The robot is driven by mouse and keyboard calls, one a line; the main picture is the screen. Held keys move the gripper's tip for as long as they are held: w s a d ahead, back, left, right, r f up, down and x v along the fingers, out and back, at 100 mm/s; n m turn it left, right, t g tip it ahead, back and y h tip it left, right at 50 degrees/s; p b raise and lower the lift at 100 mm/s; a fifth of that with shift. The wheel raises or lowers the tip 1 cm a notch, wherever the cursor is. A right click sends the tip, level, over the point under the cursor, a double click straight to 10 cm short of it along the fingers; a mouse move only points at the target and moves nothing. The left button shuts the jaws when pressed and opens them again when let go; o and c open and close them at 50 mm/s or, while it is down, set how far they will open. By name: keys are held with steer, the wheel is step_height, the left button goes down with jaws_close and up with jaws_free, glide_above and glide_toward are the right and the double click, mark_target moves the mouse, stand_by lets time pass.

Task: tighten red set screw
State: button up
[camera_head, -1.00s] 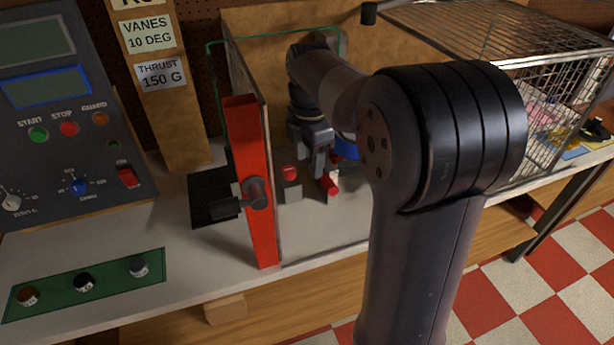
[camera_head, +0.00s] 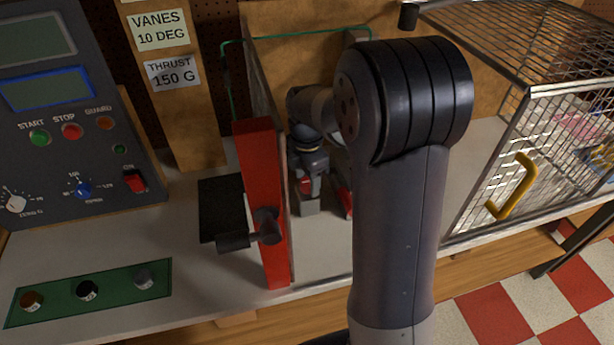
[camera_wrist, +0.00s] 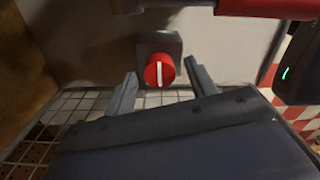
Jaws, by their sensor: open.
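The red set screw is a round red knob with a white line (camera_wrist: 159,71), on a grey block, in the upper middle of the wrist view. Its white line stands nearly upright in that view. My gripper (camera_wrist: 162,85) is open, with one finger on each side of the red knob and a gap on both sides. Whether the fingertips reach past the knob's face I cannot tell. In the head view my gripper (camera_head: 310,185) is low inside the bay behind the red post, over a grey block (camera_head: 309,207); the knob is largely hidden there.
A red post with a dark handle (camera_head: 262,200) stands left of my arm. A wire cage with a yellow handle (camera_head: 512,187) is at right. A control panel (camera_head: 65,110) and a green strip with several knobs (camera_head: 88,291) are at left. A red bar (camera_wrist: 270,8) crosses the wrist view's top right.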

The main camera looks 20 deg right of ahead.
steer(key=shift+c, duration=0.3)
steer(key=c, duration=0.9)
steer(key=shift+m, duration=0.3)
steer(key=m, duration=1.3)
steer(key=shift+m, duration=2.1)
